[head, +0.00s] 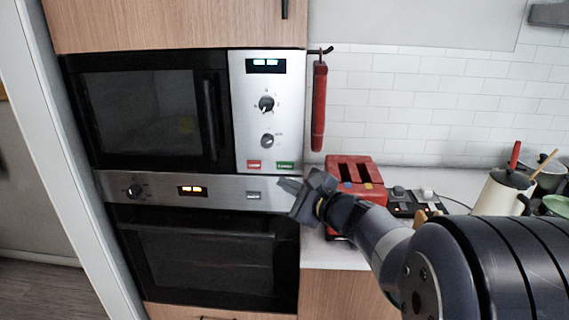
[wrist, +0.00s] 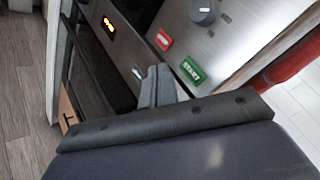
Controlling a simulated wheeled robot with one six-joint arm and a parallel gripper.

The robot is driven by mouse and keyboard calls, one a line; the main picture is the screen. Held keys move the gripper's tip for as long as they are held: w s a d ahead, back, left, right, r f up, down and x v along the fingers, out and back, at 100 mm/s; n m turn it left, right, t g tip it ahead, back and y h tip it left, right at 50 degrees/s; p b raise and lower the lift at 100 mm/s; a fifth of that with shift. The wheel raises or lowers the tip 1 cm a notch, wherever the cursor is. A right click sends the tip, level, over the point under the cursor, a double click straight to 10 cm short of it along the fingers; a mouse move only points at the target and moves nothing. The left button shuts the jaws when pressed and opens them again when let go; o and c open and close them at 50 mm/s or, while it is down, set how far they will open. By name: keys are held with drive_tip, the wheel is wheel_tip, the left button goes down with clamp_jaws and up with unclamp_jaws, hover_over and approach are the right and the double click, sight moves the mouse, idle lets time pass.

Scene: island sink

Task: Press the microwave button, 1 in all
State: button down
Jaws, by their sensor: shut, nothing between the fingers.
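The microwave (head: 221,112) is built into the wood cabinet, with a black door on the left and a silver control panel on the right. At the panel's bottom are a red button (head: 254,165) and a green button (head: 286,165). In the wrist view the red button (wrist: 163,39) and the green button (wrist: 191,70), which reads START, lie just beyond my fingers. My gripper (head: 283,184) is shut and empty, just below the green button in the head view. In the wrist view my gripper (wrist: 158,80) points towards the panel; I cannot tell whether it touches it.
An oven (head: 205,250) with its own knob and display sits below the microwave. A red toaster (head: 352,172) stands on the counter to the right, near my arm. A red cloth or mitt (head: 319,108) hangs beside the panel. A pot and jug (head: 505,190) stand far right.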

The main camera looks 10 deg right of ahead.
sight(285, 166)
drive_tip(key=shift+w+d, duration=0.2)
drive_tip(key=shift+w, duration=0.5)
drive_tip(key=shift+w+d, duration=0.25)
drive_tip(key=shift+w, duration=0.45)
drive_tip(key=shift+w+d, duration=0.2)
drive_tip(key=shift+w, duration=0.5)
drive_tip(key=shift+w, duration=0.15)
idle(0.3)
drive_tip(key=shift+w+d+b, duration=0.15)
drive_tip(key=shift+w+b, duration=0.1)
drive_tip(key=shift+b, duration=0.05)
